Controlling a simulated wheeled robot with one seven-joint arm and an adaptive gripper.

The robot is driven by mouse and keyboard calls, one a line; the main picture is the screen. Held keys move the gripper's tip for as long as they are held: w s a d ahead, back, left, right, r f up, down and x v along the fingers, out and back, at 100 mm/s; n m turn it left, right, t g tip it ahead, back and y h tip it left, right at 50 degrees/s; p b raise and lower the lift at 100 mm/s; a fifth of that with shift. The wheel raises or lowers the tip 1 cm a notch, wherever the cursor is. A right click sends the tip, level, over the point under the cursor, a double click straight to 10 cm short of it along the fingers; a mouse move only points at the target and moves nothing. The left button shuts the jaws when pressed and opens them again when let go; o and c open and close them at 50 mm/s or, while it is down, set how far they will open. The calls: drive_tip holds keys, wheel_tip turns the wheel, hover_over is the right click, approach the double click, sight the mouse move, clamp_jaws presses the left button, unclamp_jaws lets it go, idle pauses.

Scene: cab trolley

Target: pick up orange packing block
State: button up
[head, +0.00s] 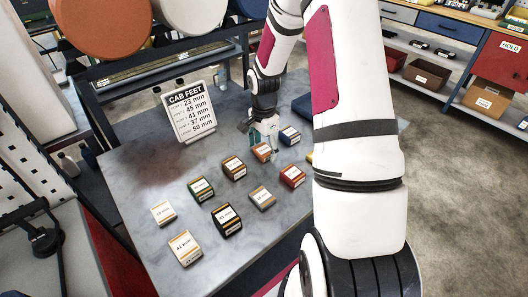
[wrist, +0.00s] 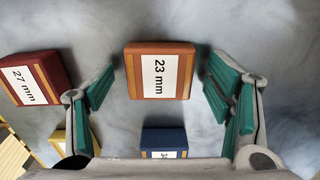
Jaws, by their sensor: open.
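The orange packing block (head: 262,153) stands on the grey table, with a white label. In the wrist view the orange block (wrist: 160,70) reads 23 mm and lies between my two green-padded fingers, with a gap on each side. My gripper (head: 264,138) is open and points down over it in the head view. The open gripper also shows in the wrist view (wrist: 160,85), holding nothing. The fingers hide part of the block in the head view.
A dark red 27 mm block (wrist: 31,79) and a blue block (wrist: 164,141) sit close by. Several other labelled blocks, such as a green one (head: 201,188), stand on the table (head: 140,185). A "CAB FEET" sign (head: 188,112) stands at the back left.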

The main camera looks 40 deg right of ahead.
drive_tip(key=c, duration=1.3)
drive_tip(key=shift+o, duration=0.2)
drive_tip(key=shift+r, duration=0.1)
